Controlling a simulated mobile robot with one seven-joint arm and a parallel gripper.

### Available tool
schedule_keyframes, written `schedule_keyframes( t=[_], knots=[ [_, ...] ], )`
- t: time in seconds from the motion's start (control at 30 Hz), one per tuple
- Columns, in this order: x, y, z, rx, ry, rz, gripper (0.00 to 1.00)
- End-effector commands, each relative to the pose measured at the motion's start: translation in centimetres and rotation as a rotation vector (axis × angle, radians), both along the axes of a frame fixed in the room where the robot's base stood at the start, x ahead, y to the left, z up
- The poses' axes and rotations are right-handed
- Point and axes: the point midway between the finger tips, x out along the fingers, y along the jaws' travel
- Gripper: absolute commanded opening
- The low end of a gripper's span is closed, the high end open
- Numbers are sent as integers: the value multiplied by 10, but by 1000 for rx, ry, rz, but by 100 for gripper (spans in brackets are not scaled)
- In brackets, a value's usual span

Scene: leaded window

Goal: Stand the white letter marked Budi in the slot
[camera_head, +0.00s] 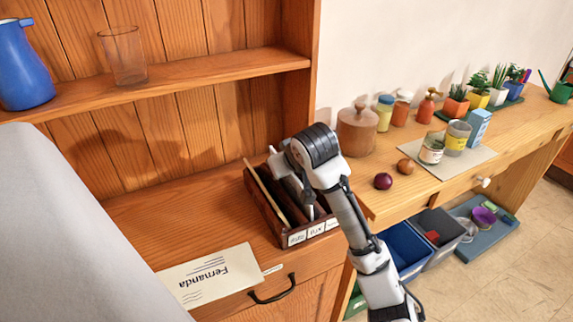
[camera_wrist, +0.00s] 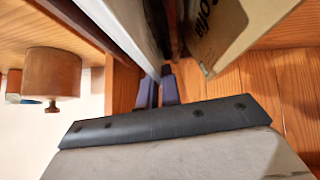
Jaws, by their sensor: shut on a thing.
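The dark wooden letter rack (camera_head: 269,216) stands on the cabinet top, with small white labels (camera_head: 297,238) along its front; their writing is too small to read surely. My gripper (camera_head: 303,207) reaches down into the rack, its fingers mostly hidden in the head view. In the wrist view, my gripper (camera_wrist: 158,92) is shut at the edge of a white letter (camera_wrist: 122,25), seen nearly edge-on. Its name is not visible. A cream letter (camera_wrist: 225,32) with part of a name, "ofia", stands right of it there. The cream letter's edge (camera_head: 265,193) shows in the rack's left part.
A cream Fernanda letter (camera_head: 208,275) lies flat left of the rack, above a black drawer handle (camera_head: 272,289). A shelf (camera_head: 180,84) with a blue jug (camera_head: 22,65) and glass (camera_head: 123,55) stands behind. A wooden canister (camera_head: 356,130) stands on the bench at right.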

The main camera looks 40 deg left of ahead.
Motion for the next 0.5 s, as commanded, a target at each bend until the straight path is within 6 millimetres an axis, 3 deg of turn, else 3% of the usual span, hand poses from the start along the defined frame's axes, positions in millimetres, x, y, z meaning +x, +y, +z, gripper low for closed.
schedule_keyframes(
  t=[0.03,0.2,0.5],
  knots=[
    [0,0,0,0,0,0,8],
    [0,0,0,0,0,0,31],
    [0,-1,1,0,0,0,31]
  ],
)
